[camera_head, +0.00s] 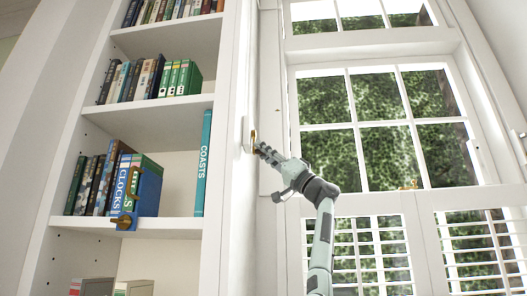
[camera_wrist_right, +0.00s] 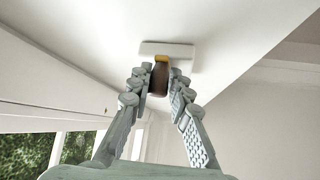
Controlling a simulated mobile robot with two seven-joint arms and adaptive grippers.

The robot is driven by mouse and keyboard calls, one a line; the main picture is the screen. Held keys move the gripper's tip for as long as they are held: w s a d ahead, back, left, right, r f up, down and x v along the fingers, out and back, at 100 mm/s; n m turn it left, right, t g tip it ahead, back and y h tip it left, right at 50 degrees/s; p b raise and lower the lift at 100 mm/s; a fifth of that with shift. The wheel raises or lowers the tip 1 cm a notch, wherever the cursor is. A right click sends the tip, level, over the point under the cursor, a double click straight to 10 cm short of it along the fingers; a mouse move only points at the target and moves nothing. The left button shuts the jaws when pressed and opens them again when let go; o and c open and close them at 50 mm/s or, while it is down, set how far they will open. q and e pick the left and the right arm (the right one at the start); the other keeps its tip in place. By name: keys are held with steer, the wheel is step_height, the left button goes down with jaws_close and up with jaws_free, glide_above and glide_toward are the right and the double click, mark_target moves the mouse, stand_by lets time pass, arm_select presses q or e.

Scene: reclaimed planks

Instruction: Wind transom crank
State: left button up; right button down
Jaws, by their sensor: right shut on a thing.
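The transom crank shows in the head view as a white wall plate (camera_head: 246,133) with a brass-coloured part (camera_head: 253,138), fixed to the white side panel left of the window. My right gripper (camera_head: 260,149) reaches up to it. In the right wrist view, the white plate (camera_wrist_right: 167,51) carries a brass collar (camera_wrist_right: 161,59) and a dark brown handle (camera_wrist_right: 158,80). My right gripper (camera_wrist_right: 159,85) is shut on this handle, with a finger on each side. The transom window (camera_head: 361,14) is at the top of the head view. My left gripper is not in view.
Louvred shutters (camera_head: 357,255) cover the lower window. Open air lies in front of the window.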

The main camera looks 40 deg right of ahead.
steer(key=c, duration=1.6)
jaws_free()
steer(key=shift+d+r, duration=0.1)
steer(key=shift+c, duration=0.2)
steer(key=shift+o, duration=1)
steer(key=shift+w, duration=0.15)
steer(key=v, duration=1.2)
steer(key=shift+h, duration=0.3)
